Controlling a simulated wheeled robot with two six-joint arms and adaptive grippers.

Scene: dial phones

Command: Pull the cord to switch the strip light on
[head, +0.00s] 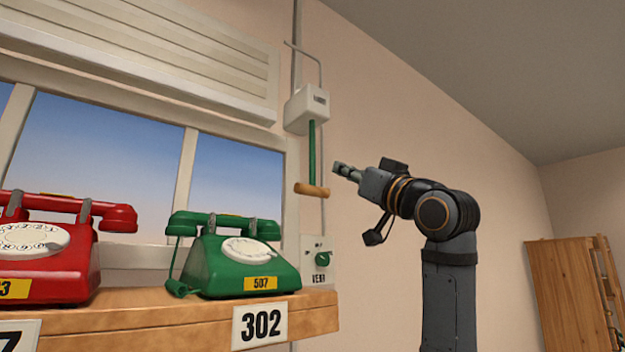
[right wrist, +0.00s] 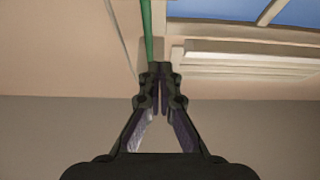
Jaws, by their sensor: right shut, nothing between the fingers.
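A green pull cord (head: 312,150) hangs from a white switch box (head: 307,105) on the wall right of the window. A wooden handle (head: 312,190) sits across its lower end. My right gripper (head: 338,168) is shut and empty, just right of the cord and slightly above the handle in the head view, apart from both there. In the right wrist view the shut fingers (right wrist: 160,90) point up toward a green cord (right wrist: 146,35), which runs to the fingertips' left side; I cannot tell whether they touch. The handle does not show there. The strip light is not identifiable. My left gripper is out of view.
A green phone (head: 240,270) and a red phone (head: 55,260) stand on a wooden shelf (head: 180,325) at the left. A switch plate marked VENT (head: 318,245) is below the handle. A wooden cabinet (head: 565,290) stands far right. The wall right of the cord is clear.

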